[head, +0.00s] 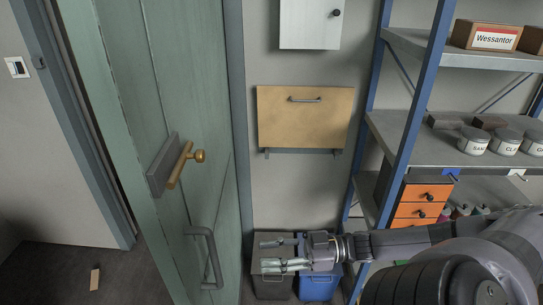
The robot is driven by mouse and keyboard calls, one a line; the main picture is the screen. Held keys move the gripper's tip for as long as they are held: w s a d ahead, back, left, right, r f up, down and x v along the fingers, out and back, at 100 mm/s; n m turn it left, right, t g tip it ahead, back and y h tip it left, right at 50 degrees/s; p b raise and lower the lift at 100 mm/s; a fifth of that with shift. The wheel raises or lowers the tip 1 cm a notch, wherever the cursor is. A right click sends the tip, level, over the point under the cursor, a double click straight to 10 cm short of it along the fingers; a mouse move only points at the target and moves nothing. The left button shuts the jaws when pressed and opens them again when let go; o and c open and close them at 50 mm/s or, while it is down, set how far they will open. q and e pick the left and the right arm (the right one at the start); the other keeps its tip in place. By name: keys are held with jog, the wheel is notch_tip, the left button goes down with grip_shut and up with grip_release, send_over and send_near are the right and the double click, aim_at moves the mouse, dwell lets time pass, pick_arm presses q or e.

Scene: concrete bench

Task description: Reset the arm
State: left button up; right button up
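My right arm (400,241) comes in from the lower right and reaches left across the lower middle of the head view. My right gripper (272,254) points left, with its two fingers apart and nothing visible between them. It appears in front of the grey bin (272,284) and the blue bin (318,287); the gap in depth is hard to judge. My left gripper and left arm are not in view.
A blue-posted shelf rack (412,110) with jars and orange drawers (425,192) stands at right. A wooden panel (305,125) hangs between them. A small block (94,279) lies on the floor.

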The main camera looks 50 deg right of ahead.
dwell(0.4)
jog(key=s+d+f+m+t+h+b, duration=0.1)
jog(key=d+f+m+h, duration=0.2)
jog(key=d+f+h, duration=0.5)
jog(key=s+d+f+m+h+b, duration=0.15)
jog(key=d+f, duration=0.45)
jog(key=f, duration=0.7)
jog(key=s+f+m+g+h, duration=0.2)
jog(key=s+f, duration=0.2)
jog(key=f, duration=0.4)
jog(key=s+f+m+g+h, duration=0.1)
jog(key=s+f+h, duration=0.25)
jog(key=f, duration=0.55)
jog(key=s+a+f+g+y+b, duration=0.1)
jog(key=s+a+f+g, duration=0.3)
jog(key=s+a+f, duration=0.4)
jog(key=s+a+f+g, duration=0.5)
jog(key=s+a+f, duration=0.4)
jog(key=a, duration=0.8)
notch_tip(320, 180, down, 4)
jog(key=shift+s+r+n+y+b, duration=0.1)
jog(key=shift+s+n+y+b, duration=0.15)
jog(key=shift+n+y+b, duration=0.15)
